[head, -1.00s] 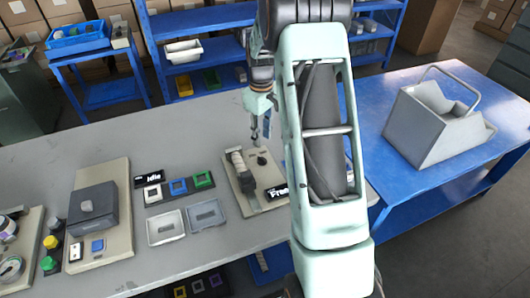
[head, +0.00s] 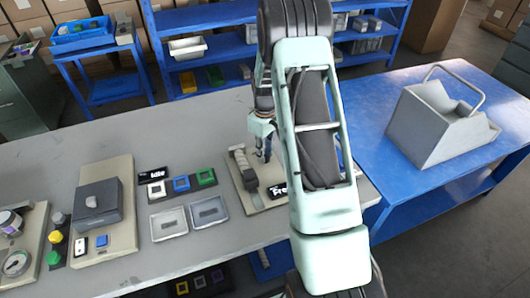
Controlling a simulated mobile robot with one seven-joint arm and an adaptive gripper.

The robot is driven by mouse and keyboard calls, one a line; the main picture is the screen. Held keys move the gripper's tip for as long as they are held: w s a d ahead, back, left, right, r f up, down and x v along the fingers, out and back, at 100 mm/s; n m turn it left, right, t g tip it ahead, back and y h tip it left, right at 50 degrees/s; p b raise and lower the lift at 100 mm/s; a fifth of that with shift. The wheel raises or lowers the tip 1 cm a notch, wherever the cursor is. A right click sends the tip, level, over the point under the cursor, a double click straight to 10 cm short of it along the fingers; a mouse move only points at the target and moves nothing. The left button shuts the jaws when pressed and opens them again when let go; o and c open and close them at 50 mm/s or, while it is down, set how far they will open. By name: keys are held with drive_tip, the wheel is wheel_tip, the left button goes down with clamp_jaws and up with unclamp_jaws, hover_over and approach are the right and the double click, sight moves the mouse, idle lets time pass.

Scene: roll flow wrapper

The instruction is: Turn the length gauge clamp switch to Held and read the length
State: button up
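The length gauge is a beige plate (head: 238,181) on the grey bench, with an upright grey and dark clamp part (head: 245,168). Its black display (head: 276,192) shows "Fre", and my arm covers the rest of the word. No length reading can be made out. My gripper (head: 265,157) points down over the far right part of the plate, right of the clamp part. The clamp switch cannot be made out; the gripper and arm cover that area. The fingers are too small and overlapped to tell whether they are open or touching anything.
Left of the gauge are a display reading "Idle" (head: 153,173), several coloured buttons (head: 181,184) and two shallow trays (head: 168,223). A grey block unit (head: 95,204) stands further left. A grey metal carrier (head: 440,125) stands on the blue table at right. The bench's back middle is clear.

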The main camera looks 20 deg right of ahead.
clamp_jaws()
drive_tip(key=shift+m, duration=0.3)
drive_tip(key=m+b, duration=0.2)
drive_tip(key=m, duration=0.1)
drive_tip(key=m+b, duration=0.1)
drive_tip(key=m, duration=0.3)
drive_tip(key=shift+m, duration=0.4)
drive_tip(key=shift+m+b, duration=0.55)
drive_tip(key=shift+m, duration=1.15)
drive_tip(key=shift+o, duration=1.6)
unclamp_jaws()
